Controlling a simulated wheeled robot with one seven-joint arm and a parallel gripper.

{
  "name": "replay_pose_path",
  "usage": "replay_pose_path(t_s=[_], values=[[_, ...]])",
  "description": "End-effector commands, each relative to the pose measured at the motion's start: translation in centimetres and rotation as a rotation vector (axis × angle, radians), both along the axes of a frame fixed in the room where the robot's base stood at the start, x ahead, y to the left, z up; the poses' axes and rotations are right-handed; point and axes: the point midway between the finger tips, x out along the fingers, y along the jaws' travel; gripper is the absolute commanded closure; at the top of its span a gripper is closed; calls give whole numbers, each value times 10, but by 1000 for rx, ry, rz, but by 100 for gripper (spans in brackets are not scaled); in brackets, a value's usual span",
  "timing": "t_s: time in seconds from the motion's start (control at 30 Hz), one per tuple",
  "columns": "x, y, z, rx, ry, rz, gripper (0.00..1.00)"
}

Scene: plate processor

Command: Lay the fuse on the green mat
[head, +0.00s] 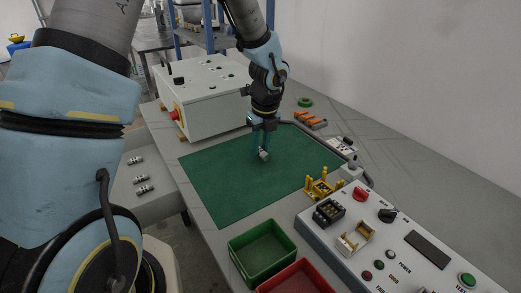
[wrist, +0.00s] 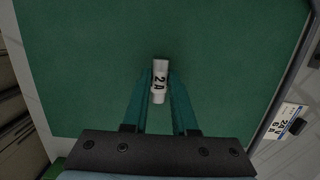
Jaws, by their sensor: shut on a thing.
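The fuse (wrist: 159,84) is a small white cylinder marked "2 A" with metal end caps. My gripper (wrist: 160,88) is shut on it, with one teal finger on each side, in the wrist view. In the head view my gripper (head: 263,148) points down over the middle of the green mat (head: 225,185), with the fuse (head: 263,155) at its tips. The mat also fills most of the wrist view (wrist: 75,70). I cannot tell whether the fuse touches the mat or is just above it.
A white control box (head: 205,95) stands behind the mat. A green bin (head: 262,250), a red bin (head: 297,278) and a test panel (head: 400,250) are at the front right. A yellow stand (head: 322,186) is by the mat's right edge. Several fuses (head: 141,177) lie at left.

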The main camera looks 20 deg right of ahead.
Motion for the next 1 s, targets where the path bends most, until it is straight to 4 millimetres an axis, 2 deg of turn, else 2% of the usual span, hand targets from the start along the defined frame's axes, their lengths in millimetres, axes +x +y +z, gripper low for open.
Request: replay_pose_path(t_s=[0.03,0.13,0.47,0.5,0.7,0.77,1.0], values=[[-1,0,-8,4,3,-2,100],[-1,0,-17,2,1,-2,100],[0,0,-20,1,0,-1,100],[0,0,-20,1,0,-1,73],[0,0,-19,1,0,0,50],[0,0,-19,1,0,0,44],[0,0,-19,0,0,0,44]])
